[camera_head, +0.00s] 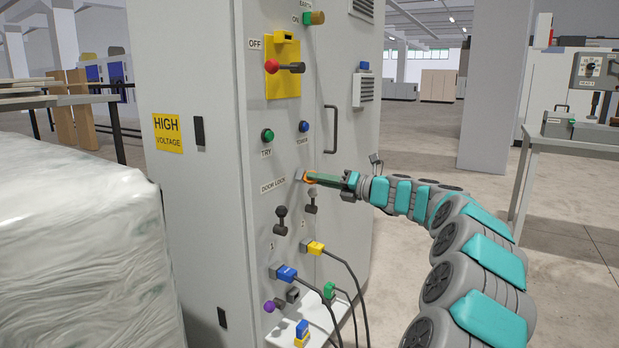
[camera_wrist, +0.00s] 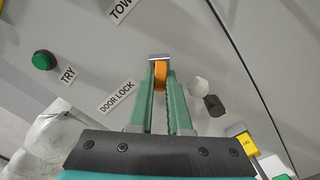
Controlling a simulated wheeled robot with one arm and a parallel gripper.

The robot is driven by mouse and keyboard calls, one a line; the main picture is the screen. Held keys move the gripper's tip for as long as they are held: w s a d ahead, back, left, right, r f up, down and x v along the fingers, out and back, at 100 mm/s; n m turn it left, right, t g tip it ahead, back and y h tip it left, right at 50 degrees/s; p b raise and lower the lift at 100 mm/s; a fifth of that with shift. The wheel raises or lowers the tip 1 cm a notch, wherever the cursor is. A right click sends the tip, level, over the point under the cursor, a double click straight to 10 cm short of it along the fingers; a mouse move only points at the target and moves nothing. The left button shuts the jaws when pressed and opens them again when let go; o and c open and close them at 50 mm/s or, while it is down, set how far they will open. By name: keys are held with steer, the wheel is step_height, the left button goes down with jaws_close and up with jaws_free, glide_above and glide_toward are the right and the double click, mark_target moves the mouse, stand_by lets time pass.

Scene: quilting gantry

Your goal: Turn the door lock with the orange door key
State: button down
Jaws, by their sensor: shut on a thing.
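The orange door key (camera_wrist: 161,75) is between the green fingers of my gripper (camera_wrist: 161,80), which is shut on it. Its orange part also shows in the head view (camera_head: 309,178), at the cabinet front beside the DOOR LOCK label (camera_head: 272,185). The door lock (camera_wrist: 159,57) shows as a small grey metal piece at the far end of the key. The key reaches the lock; how deep it sits in it is hidden. My gripper (camera_head: 316,179) comes to the panel from the right.
The grey cabinet (camera_head: 195,80) has a red-ended switch handle (camera_head: 285,66), a green TRY button (camera_head: 267,135), a door handle (camera_head: 331,130) and black levers below the lock. Cables hang from blue (camera_head: 286,273) and yellow (camera_head: 315,247) plugs. A wrapped bale (camera_head: 75,240) stands left.

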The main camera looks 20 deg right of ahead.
steer(key=shift+m, duration=1)
steer(key=m, duration=0.3)
steer(key=shift+m, duration=0.4)
steer(key=m, duration=0.3)
steer(key=c, duration=0.8)
jaws_free()
